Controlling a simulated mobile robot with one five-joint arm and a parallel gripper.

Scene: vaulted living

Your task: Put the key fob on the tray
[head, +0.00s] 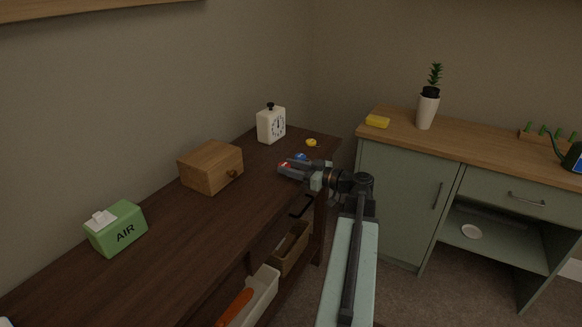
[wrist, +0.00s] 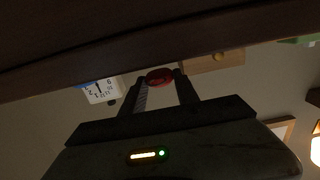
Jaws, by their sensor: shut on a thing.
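My gripper (head: 285,169) is over the right end of the dark wooden table (head: 130,280), shut on a small red object, which appears to be the key fob (head: 284,165). In the wrist view the red fob (wrist: 160,77) sits between the two fingertips, with the dark table surface beside it. The wrist view looks upside down. I cannot make out a clear tray. A brown open tray-like box (head: 290,249) stands on the shelf below the table, partly hidden by the table edge.
A blue item (head: 300,156) and a yellow item (head: 311,142) lie just beyond my gripper. A white clock (head: 271,124), wooden box (head: 211,166) and green tissue box (head: 116,228) stand along the wall. A white bin (head: 262,291) is below. A green cabinet (head: 405,195) stands right.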

